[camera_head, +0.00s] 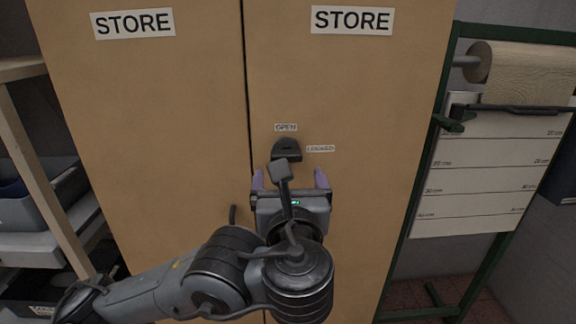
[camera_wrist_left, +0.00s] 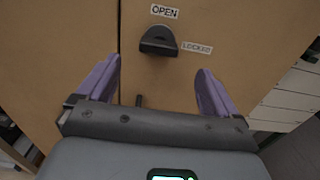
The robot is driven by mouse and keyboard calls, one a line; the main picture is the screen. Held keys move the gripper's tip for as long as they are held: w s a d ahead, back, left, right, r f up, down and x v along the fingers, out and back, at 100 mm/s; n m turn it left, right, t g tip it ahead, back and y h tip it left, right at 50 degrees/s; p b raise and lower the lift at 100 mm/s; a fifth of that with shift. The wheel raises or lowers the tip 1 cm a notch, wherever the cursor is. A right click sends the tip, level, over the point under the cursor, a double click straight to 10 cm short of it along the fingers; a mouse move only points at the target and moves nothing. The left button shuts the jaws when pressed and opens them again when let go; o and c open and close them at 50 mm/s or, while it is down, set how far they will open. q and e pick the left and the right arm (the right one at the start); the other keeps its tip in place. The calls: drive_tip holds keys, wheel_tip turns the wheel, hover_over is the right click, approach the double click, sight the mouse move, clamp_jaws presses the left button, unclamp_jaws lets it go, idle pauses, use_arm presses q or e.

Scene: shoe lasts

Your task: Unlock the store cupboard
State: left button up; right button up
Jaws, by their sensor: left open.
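The tan store cupboard (camera_head: 150,140) has two closed doors, each with a STORE sign. A dark lock knob (camera_head: 287,150) is on the right door. An OPEN label (camera_head: 286,127) is above it and a LOCKED label (camera_head: 320,148) is to its right. I cannot tell which label the knob points to. My left gripper (camera_head: 290,179) is just below the knob, its purple fingers spread and empty. In the left wrist view, the knob (camera_wrist_left: 158,40) is beyond the gap between the fingertips (camera_wrist_left: 157,66), apart from them. My right gripper is not in view.
A small dark handle (camera_head: 232,215) is on the left door, near the seam. A green rack (camera_head: 430,180) with a paper roll (camera_head: 520,68) and a marked white board (camera_head: 480,165) is at right. Shelving with grey bins (camera_head: 30,205) is at left.

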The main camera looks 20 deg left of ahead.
use_arm(q)
drive_tip(key=b+x, duration=0.2)
drive_tip(key=x, duration=0.6)
drive_tip(key=shift+w+a, duration=0.2)
drive_tip(key=shift+w, duration=0.1)
drive_tip(key=shift+c, duration=0.2)
drive_tip(key=c, duration=1)
